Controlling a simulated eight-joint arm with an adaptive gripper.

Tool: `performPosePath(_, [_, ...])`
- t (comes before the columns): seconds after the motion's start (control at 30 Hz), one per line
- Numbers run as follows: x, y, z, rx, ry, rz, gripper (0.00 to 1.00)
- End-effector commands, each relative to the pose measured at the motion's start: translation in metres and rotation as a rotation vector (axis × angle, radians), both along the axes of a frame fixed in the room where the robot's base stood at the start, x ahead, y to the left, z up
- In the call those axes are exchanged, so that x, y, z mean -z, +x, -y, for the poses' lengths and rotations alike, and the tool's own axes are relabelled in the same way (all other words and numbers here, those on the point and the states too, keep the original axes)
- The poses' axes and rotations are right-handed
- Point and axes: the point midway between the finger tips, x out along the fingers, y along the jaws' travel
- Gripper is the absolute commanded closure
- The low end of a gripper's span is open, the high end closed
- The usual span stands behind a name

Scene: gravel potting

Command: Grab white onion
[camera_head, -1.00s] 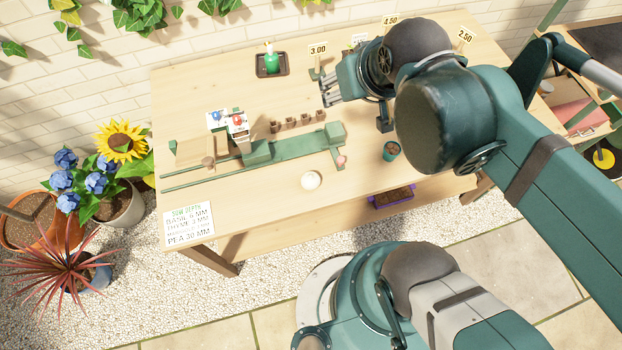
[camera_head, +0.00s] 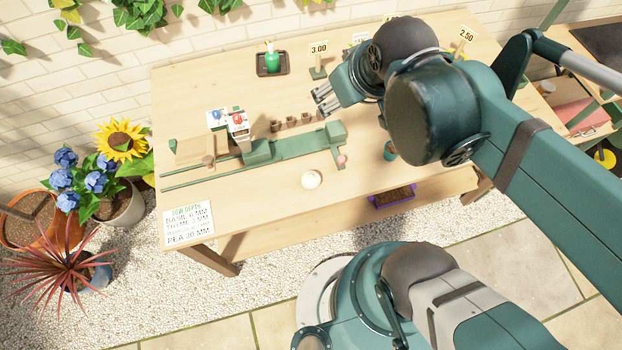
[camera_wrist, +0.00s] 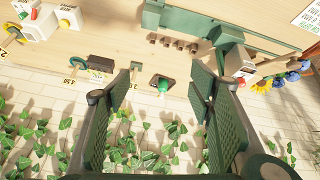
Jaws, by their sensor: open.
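No thing in view can be made out for certain as a white onion. A pale round thing (camera_head: 311,180) lies near the front edge of the table in the head view; I cannot tell whether it is an onion or a small dish. My gripper (camera_head: 323,99) is above the table, behind and slightly right of that pale thing. In the wrist view my gripper (camera_wrist: 162,96) has its two fingers wide apart with nothing between them touching. The pale thing does not show in the wrist view.
A green bottle (camera_head: 270,58) stands on a dark tray (camera_head: 284,71) at the back. A green rail fixture (camera_head: 295,146) with small brown pots (camera_head: 291,122) behind it lies mid-table. A 3.00 sign (camera_head: 319,48) stands behind my gripper. A teal pot (camera_head: 389,151) is partly hidden by my arm.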

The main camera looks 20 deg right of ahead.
Motion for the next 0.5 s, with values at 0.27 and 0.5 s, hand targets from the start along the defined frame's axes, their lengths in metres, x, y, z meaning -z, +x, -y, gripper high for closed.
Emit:
performPosePath(0.27, [0.044, 0.004, -0.017, -0.342, -0.174, -0.095, 0.47])
performPosePath(0.5, [0.083, 0.002, -0.032, -0.672, -0.311, -0.173, 0.47])
